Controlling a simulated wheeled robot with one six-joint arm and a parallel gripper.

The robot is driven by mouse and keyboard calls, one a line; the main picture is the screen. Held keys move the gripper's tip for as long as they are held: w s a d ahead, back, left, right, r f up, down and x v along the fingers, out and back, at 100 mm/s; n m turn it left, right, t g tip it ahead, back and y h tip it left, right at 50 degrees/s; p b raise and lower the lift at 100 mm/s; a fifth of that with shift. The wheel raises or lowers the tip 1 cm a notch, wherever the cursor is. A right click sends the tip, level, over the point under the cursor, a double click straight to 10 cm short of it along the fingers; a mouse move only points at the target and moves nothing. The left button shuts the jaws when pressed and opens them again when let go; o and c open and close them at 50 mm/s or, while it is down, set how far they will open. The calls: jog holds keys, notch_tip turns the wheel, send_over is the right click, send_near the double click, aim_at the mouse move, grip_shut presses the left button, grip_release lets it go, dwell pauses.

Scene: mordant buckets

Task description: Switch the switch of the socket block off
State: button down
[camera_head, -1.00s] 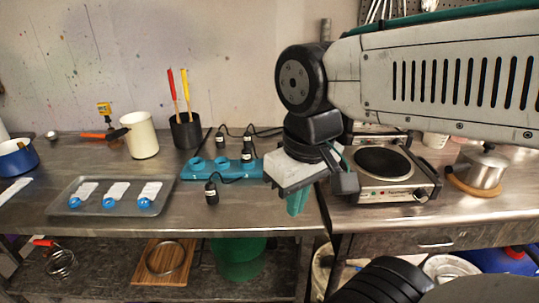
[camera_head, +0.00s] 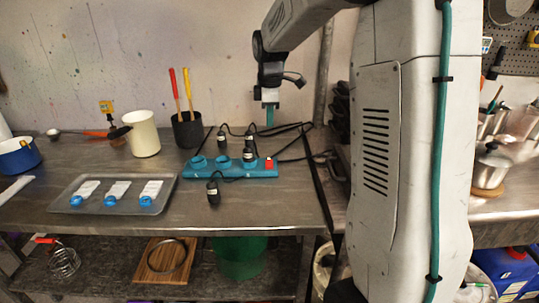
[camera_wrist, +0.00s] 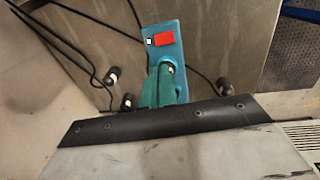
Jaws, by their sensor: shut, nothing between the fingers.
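The teal socket block (camera_head: 225,168) lies on the metal table, with its red switch (camera_head: 269,164) at its right end. In the wrist view the red switch (camera_wrist: 164,41) is at the far end of the block (camera_wrist: 166,60), past the fingertips. My gripper (camera_head: 269,122) points down above and slightly behind the switch end, apart from it. Its teal fingers also show in the wrist view (camera_wrist: 157,82), shut with nothing between them, and hide part of the block. Which way the switch is tipped is too small to tell.
Black plugs and cables stand at the block; one loose plug (camera_head: 213,192) stands in front of it. A metal tray (camera_head: 72,205) with several white packets is at left. A black pot (camera_head: 187,131) and a cream jug (camera_head: 141,134) stand behind. The table front is clear.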

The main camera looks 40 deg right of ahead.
aim_at(270, 161)
jog(key=shift+w+d+f, duration=0.1)
jog(key=shift+f, duration=0.1)
jog(key=f, duration=0.4)
jog(key=w+f, duration=0.1)
jog(key=f, duration=0.4)
jog(key=d+f, duration=0.1)
jog(key=f, duration=0.3)
jog(key=shift+w+f, duration=0.25)
jog(key=shift+f, duration=0.1)
